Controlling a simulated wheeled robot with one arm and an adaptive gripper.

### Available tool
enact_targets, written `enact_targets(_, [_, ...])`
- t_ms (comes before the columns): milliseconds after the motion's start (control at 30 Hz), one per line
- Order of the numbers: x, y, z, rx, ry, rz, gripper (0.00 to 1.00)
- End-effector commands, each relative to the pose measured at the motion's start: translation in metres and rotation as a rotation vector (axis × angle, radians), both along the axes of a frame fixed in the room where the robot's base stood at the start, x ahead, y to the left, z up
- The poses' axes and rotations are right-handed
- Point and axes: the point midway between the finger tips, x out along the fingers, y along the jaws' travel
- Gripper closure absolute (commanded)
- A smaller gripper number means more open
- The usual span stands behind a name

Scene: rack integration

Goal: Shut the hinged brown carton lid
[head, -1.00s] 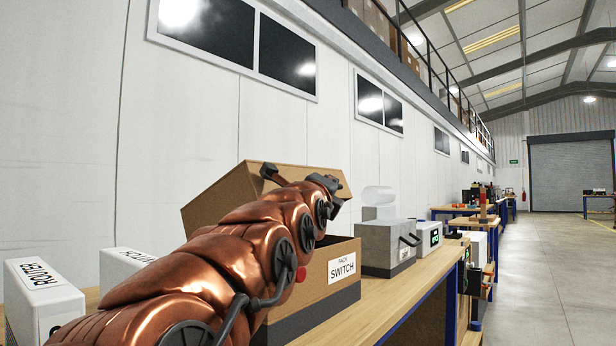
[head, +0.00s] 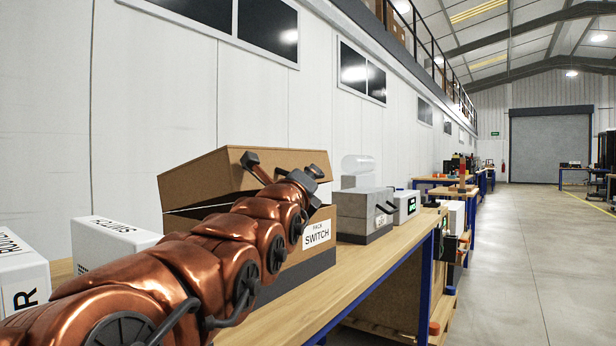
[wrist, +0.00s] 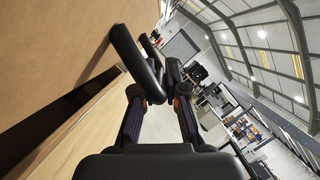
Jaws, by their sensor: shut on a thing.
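The brown carton (head: 290,262) stands on the wooden bench and carries a "PACK SWITCH" label. Its hinged lid (head: 215,172) is partly raised, with a narrow gap above the carton body. My copper arm reaches across the carton front, hiding part of the opening. My gripper (head: 258,168) is at the lid's front face. In the wrist view its dark fingers (wrist: 147,62) are close together beside the brown lid panel (wrist: 50,45).
White boxes (head: 112,240) stand on the bench left of the carton. The bench top (head: 370,262) in front is bare; open floor lies to the right.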

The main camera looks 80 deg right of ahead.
Motion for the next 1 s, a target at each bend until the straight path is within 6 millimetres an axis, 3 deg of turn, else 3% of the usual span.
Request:
enact_targets(67, [0.000,0.000,0.000,-0.001,0.000,0.001,1.00])
enact_targets(100, [0.000,0.000,0.000,-0.001,0.000,0.001,0.86])
enact_targets(333, [0.000,0.000,0.000,0.000,0.000,0.001,0.63])
enact_targets(733, [0.001,0.004,-0.001,0.000,0.000,0.001,0.63])
enact_targets(1000, [0.002,0.032,-0.008,0.001,0.000,0.002,0.63])
